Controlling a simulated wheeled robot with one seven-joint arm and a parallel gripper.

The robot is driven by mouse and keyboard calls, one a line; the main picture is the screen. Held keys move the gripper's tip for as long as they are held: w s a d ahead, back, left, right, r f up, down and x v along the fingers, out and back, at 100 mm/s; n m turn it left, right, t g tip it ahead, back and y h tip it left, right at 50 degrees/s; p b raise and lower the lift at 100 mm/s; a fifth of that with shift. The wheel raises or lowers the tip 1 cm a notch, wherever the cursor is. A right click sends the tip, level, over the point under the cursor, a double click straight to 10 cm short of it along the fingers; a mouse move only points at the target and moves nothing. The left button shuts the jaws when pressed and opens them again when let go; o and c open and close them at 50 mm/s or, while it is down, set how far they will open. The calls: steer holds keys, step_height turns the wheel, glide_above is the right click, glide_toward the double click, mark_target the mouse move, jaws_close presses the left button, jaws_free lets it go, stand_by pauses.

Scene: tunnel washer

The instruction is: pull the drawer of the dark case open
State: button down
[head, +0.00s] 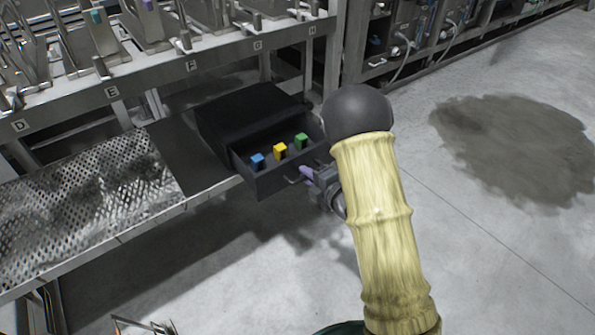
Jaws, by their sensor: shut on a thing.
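A blue block (257,160), a yellow block (280,151) and a green block (301,141) lie in the drawer in a row. A handle (292,181) shows on the drawer front. My gripper (306,175) is at the right part of the drawer front, shut on the handle. My arm hides the right end of the drawer and part of the gripper.
A perforated metal shelf (75,205) lies left of the case. The lettered rail (160,77) runs above it. Grey floor in front and to the right is free, with a dark wet-looking patch (515,145). Machinery with hoses (410,45) stands at the back.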

steer(key=shift+s+d, duration=0.1)
steer(key=shift+d, duration=0.25)
steer(key=c, duration=1.8)
jaws_free()
steer(key=shift+a, duration=0.1)
steer(key=shift+c, duration=0.2)
steer(key=shift+a, duration=0.1)
steer(key=shift+w, duration=0.2)
steer(key=shift+s+a, duration=0.2)
steer(key=p+v, duration=1.1)
steer(key=v, duration=0.6)
steer(key=shift+s+d, duration=0.1)
